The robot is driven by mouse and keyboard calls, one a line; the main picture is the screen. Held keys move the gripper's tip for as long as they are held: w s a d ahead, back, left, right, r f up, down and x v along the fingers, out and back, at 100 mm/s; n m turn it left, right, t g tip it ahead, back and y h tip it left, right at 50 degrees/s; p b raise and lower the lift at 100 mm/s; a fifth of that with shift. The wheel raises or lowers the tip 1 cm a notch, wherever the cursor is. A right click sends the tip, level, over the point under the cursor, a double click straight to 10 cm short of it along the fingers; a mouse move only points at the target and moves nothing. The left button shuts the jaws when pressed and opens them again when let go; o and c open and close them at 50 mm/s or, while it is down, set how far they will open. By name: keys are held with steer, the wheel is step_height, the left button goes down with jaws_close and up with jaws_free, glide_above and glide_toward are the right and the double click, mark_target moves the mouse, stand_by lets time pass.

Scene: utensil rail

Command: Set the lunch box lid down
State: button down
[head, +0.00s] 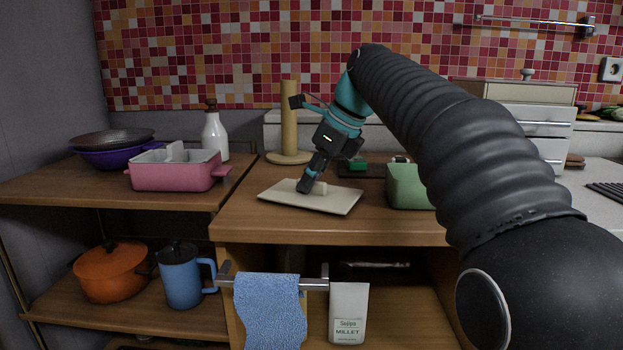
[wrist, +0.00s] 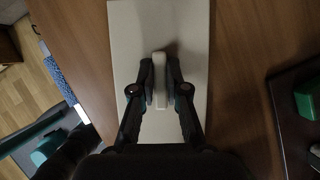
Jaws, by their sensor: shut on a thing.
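The lunch box lid (head: 332,201) is a flat cream rectangle with a raised handle on top. In the head view it is at the front of the wooden counter, and I cannot tell whether it rests on the wood or is just above it. My gripper (head: 308,188) reaches down to it from above and is shut on its handle. In the wrist view the lid (wrist: 183,30) lies under my gripper (wrist: 160,97), with a finger on each side of the pale handle. A green box (head: 405,187) stands to the right of the lid, partly hidden by my arm.
A dark tray (head: 350,171) with a green item (head: 357,163) lies behind the lid. A wooden paper-towel stand (head: 289,125) is at the back. A pink dish (head: 172,171) stands on the left shelf. A blue towel (head: 270,310) hangs below the counter's front edge.

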steer(key=c, duration=1.2)
jaws_free()
steer(key=p+v, duration=0.4)
steer(key=v, duration=0.8)
steer(key=shift+r, duration=0.1)
